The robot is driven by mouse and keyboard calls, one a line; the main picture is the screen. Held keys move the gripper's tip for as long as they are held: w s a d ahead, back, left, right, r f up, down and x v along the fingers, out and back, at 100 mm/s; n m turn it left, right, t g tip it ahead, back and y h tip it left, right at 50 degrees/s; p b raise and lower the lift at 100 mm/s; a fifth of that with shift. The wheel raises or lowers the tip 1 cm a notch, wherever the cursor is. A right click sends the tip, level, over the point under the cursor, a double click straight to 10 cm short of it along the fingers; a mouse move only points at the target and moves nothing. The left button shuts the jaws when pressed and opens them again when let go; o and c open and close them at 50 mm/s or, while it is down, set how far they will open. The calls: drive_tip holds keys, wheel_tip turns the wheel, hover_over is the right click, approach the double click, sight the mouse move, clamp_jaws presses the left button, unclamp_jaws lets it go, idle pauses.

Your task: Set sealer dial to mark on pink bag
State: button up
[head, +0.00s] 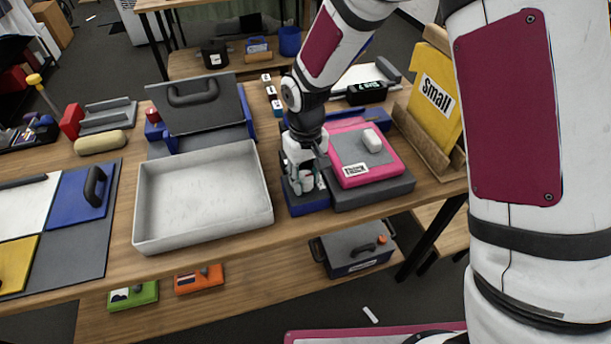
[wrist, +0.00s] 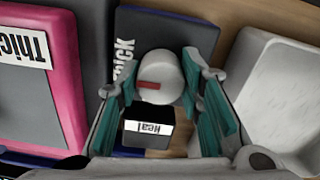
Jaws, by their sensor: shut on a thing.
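The pink bag (head: 339,173), a pink-edged pad with a grey middle and a "Thick" label, lies on the dark sealer (head: 385,192). The bag's pink edge also shows at left in the wrist view (wrist: 69,70). The sealer's dial (wrist: 163,68) is a pale round knob with a red mark, on a dark blue box (head: 312,205). The red mark points left, towards the lower end of the printed word "THICK" (wrist: 123,60). My gripper (wrist: 160,84) is shut on the dial, one teal-padded finger at each side. In the head view, my gripper (head: 308,180) hides most of the dial.
A dark block labelled "Heal" (wrist: 148,128) sits just below the dial in the wrist view. A pale tray (head: 200,244) stands left of the sealer. A white piece (head: 372,141) lies on the bag.

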sight(305, 177)
drive_tip(key=shift+s, duration=0.15)
drive_tip(key=o, duration=1.2)
drive_tip(key=shift+c, duration=0.2)
drive_tip(key=shift+r, duration=0.45)
wheel_tip(305, 177, up, 11)
